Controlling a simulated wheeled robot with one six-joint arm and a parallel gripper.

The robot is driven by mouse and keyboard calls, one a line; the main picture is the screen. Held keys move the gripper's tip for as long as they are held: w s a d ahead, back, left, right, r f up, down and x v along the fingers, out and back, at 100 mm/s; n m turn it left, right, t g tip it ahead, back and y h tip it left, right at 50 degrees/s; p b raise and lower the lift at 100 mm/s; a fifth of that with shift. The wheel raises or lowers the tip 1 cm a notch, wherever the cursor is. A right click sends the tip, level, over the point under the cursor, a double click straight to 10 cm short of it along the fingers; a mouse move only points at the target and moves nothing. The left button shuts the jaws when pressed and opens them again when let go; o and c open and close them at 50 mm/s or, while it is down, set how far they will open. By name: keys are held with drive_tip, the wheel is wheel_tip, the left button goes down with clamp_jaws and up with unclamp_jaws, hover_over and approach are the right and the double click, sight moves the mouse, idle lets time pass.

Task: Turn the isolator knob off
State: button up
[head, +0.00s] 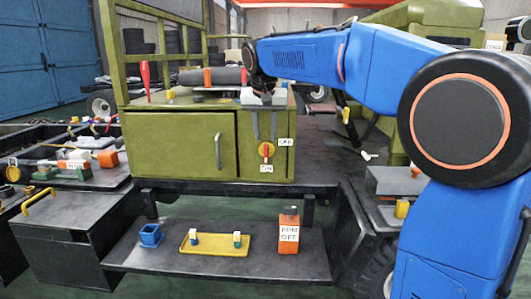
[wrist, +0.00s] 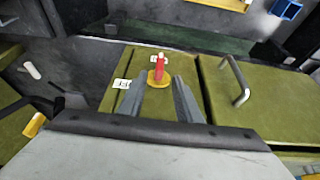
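The isolator knob (head: 266,150) is a yellow disc with a red handle on the front of the green cabinet. It also shows in the wrist view (wrist: 158,76). Its handle stands upright, in line with the ON label (head: 266,169) below it. The OFF label (head: 285,142) is at the upper right of the knob in the head view. My gripper (head: 265,125) points down just above the knob, its two grey fingers apart and empty. In the wrist view the knob appears between and just beyond the fingertips; I cannot tell any contact.
A cabinet door with a handle (head: 218,151) is left of the knob. Below, a shelf holds a blue bin (head: 151,235), a yellow tray (head: 190,249) and an orange box (head: 289,234). A red bottle-shaped thing (head: 145,77) stands on the cabinet top.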

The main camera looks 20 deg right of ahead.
sight(266, 146)
drive_tip(key=x, duration=0.8)
drive_tip(key=shift+w+d+f, duration=0.1)
drive_tip(key=shift+f, duration=0.3)
clamp_jaws()
